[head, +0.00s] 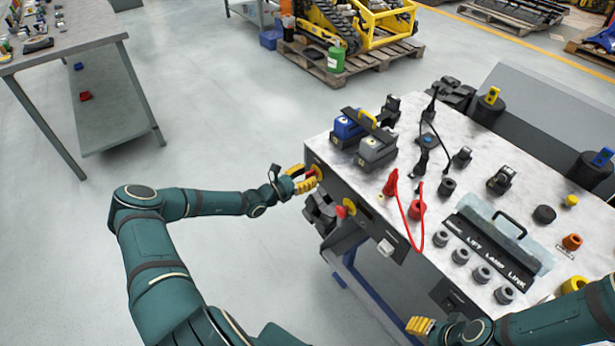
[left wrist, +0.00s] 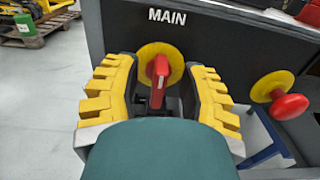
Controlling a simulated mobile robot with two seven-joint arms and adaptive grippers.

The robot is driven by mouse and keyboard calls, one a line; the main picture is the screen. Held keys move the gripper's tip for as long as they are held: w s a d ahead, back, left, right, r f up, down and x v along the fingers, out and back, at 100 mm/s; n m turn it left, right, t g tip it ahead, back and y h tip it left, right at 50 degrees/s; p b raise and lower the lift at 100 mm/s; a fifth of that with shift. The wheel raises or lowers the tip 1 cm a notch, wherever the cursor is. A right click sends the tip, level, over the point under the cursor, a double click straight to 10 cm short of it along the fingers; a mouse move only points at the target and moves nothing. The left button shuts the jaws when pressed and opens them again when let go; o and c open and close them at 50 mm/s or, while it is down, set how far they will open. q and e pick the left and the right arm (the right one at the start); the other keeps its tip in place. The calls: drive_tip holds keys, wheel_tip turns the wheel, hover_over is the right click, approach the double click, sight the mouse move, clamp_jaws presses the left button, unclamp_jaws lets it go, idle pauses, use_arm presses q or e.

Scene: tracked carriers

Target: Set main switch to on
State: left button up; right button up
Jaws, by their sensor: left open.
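The main switch is a red handle (left wrist: 159,80) on a round yellow plate (left wrist: 173,58), under the white word MAIN on the dark front panel (left wrist: 220,45). The handle looks roughly upright in the left wrist view. My left gripper (left wrist: 160,88) is open, with one yellow-padded finger on each side of the handle. I cannot tell whether either finger touches it. In the head view my left gripper (head: 304,180) is at the panel's left end and partly hides the red handle (head: 315,172). My right gripper (head: 432,327) is low, near the panel's front right, its jaws unclear.
A red mushroom button (left wrist: 289,106) on a yellow base sits right of the switch. A white part (head: 386,247) sits farther along the panel. The grey top (head: 345,185) carries batteries, red and black cables, knobs and a labelled case (head: 500,240).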

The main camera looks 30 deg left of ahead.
use_arm(q)
drive_tip(key=shift+w+d, duration=0.1)
drive_tip(key=shift+w, duration=0.1)
clamp_jaws()
drive_tip(key=shift+r, duration=0.1)
